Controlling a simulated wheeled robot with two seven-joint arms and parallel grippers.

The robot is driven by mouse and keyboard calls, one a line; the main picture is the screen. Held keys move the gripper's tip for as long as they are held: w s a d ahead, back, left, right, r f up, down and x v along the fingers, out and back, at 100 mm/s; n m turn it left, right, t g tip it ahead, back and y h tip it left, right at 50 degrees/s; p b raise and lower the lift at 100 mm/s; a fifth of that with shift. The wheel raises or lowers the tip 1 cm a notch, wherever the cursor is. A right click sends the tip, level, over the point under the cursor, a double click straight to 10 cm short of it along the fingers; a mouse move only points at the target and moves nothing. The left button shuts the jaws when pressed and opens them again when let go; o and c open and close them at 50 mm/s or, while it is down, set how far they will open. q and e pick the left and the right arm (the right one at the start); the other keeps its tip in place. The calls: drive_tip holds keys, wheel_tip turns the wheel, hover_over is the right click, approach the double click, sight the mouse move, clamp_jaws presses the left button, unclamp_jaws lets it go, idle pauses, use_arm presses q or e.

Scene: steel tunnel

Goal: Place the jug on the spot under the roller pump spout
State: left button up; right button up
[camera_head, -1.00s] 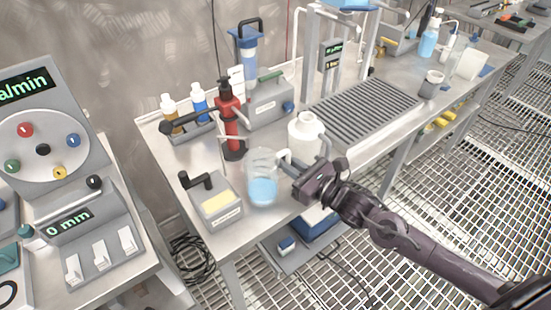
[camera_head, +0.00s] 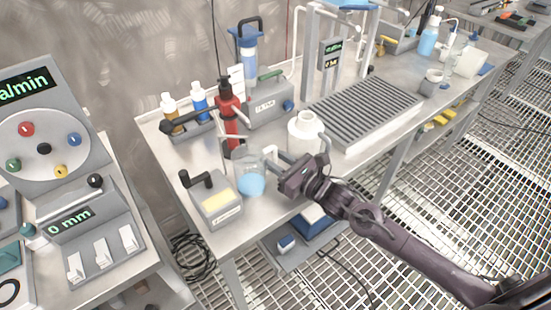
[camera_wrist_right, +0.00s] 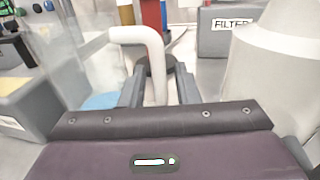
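The clear jug (camera_head: 251,180) with blue liquid is at the front left of the steel bench, between the red pump and my right gripper. In the right wrist view the jug (camera_wrist_right: 98,72) is at the left, its pale curved handle (camera_wrist_right: 155,70) running down between the fingers. My right gripper (camera_head: 283,172) is shut on this handle; it also shows in the wrist view (camera_wrist_right: 159,85). I cannot tell whether the jug's base touches the bench. A red pump (camera_head: 229,115) with a black lever stands behind the jug. The roller pump spout and its spot are not clear. My left gripper is not in view.
A grey box with a black crank (camera_head: 217,208) stands close left of the jug. A white bottle (camera_head: 304,135) stands close behind my right gripper. A grey FILTER box (camera_head: 268,103) and a ribbed tray (camera_head: 362,108) are further back. The bench's front edge is near.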

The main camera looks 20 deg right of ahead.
drive_tip(key=shift+o, duration=0.3)
drive_tip(key=shift+r, duration=0.15)
drive_tip(key=shift+s+d, duration=0.1)
drive_tip(key=shift+s, duration=0.05)
drive_tip(key=v, duration=1)
drive_tip(key=shift+v, duration=0.85)
drive_tip(key=shift+s+d, duration=0.1)
